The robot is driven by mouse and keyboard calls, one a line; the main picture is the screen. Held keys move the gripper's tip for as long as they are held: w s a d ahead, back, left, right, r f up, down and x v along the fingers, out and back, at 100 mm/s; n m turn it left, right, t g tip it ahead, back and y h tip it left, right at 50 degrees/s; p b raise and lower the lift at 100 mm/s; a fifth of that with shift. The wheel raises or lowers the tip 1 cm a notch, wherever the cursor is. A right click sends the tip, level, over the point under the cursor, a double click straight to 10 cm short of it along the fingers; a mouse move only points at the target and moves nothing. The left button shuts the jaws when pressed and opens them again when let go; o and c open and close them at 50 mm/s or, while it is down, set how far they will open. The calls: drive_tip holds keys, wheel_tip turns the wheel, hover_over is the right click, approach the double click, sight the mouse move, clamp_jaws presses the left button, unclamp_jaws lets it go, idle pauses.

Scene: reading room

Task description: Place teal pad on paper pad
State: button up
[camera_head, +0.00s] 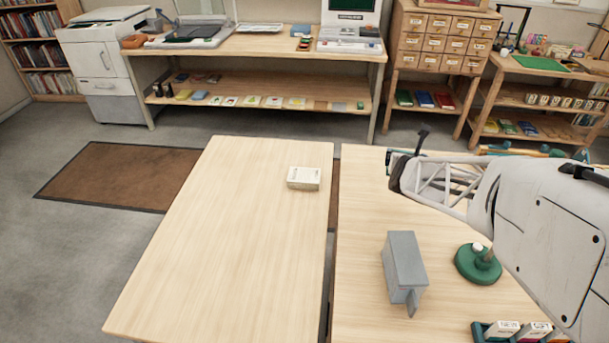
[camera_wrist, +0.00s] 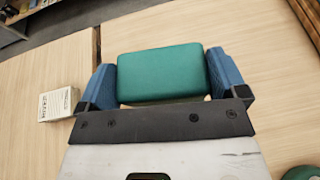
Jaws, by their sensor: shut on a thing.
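The teal pad (camera_wrist: 162,73) is a rounded block held between the two blue fingers of my gripper (camera_wrist: 163,80) in the wrist view. My gripper is shut on its two ends. In the head view, my arm reaches in from the right, and its dark end (camera_head: 400,168) is above the right table; the teal pad is hard to make out there. The paper pad (camera_head: 303,178) is a small whitish block with printing, lying near the far right edge of the left table. It also shows at the left of the wrist view (camera_wrist: 58,103), apart from my gripper, with nothing on it.
A narrow gap separates the left table (camera_head: 230,240) from the right table (camera_head: 360,205). The left table is otherwise clear. A grey block-shaped object (camera_head: 403,262), a green round-based object (camera_head: 478,264) and a tray of small boxes (camera_head: 490,332) stand on the right table.

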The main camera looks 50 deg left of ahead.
drive_tip(key=s+a+r, duration=0.1)
drive_tip(key=s+a, duration=0.7)
drive_tip(key=a, duration=0.5)
drive_tip(key=n+g, duration=0.1)
hover_over(304, 176)
drive_tip(key=shift+f+y, duration=0.4)
drive_tip(key=shift+f, duration=0.05)
drive_tip(key=shift+f, duration=2)
drive_tip(key=shift+f, duration=2)
drive_tip(key=shift+f, duration=0.15)
drive_tip(key=o, duration=0.7)
drive_tip(key=shift+c, duration=0.2)
